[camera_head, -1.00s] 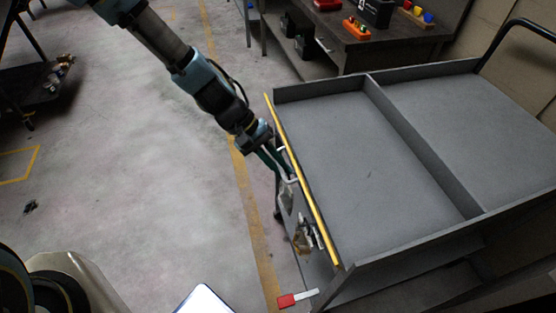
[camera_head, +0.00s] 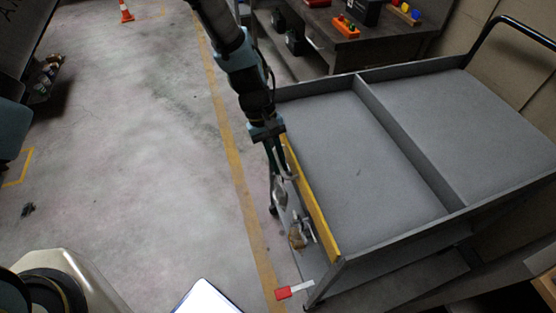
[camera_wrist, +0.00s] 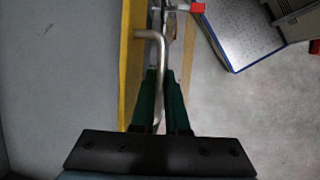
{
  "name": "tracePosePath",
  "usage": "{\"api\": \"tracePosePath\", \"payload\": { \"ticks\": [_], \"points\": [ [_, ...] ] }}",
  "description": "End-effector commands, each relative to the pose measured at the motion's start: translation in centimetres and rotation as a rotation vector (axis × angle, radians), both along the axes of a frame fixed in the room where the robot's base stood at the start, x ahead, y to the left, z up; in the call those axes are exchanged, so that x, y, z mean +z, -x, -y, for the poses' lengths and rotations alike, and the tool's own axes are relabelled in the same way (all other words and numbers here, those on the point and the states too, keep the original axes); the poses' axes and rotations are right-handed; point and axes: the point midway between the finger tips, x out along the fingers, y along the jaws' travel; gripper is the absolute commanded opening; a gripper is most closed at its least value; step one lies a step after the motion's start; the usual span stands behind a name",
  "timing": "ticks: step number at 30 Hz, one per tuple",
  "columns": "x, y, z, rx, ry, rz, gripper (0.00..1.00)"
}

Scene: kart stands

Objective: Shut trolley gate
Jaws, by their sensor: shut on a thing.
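The grey trolley (camera_head: 405,201) stands at the right of the head view. Its gate (camera_head: 319,217), with a yellow top edge, runs along the tray's left side; it also shows in the wrist view (camera_wrist: 130,65). Its near end lies close to the trolley's front corner; its far end is partly hidden by my arm. A bent metal handle (camera_wrist: 151,34) stands out from the gate's outer side. My gripper (camera_wrist: 165,85) is shut on the handle; in the head view my gripper (camera_head: 284,176) is beside the gate. A red-ended latch (camera_head: 292,290) sticks out at the front corner.
A white-topped object (camera_head: 207,299) is at the bottom. A dark cart (camera_head: 40,75) is at the far left.

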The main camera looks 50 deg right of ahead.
Motion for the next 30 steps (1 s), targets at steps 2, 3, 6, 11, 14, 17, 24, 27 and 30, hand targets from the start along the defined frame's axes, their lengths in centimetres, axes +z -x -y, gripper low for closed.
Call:
{"api": "tracePosePath", "payload": {
  "ticks": [2, 3, 6, 11, 14, 17, 24, 27, 30],
  "points": [
    [0.0, 0.1, 0.0, -0.001, 0.001, -0.001, 0.00],
    [0.0, 0.1, 0.0, -0.001, 0.001, -0.001, 0.00],
    [0.0, 0.1, 0.0, -0.001, 0.001, -0.001, 0.00],
    [0.0, 0.1, 0.0, 0.000, 0.001, -0.002, 0.25],
    [0.0, 0.1, 0.0, -0.001, 0.001, -0.001, 0.25],
    [0.0, 0.1, 0.0, -0.001, 0.001, -0.001, 0.25],
    [1.5, -0.7, 0.3, 0.000, 0.005, 0.000, 0.25],
    [3.1, -1.5, 0.5, 0.001, 0.007, 0.002, 0.25],
    [5.0, -2.4, 0.6, 0.001, 0.007, 0.001, 0.25]
  ]
}}
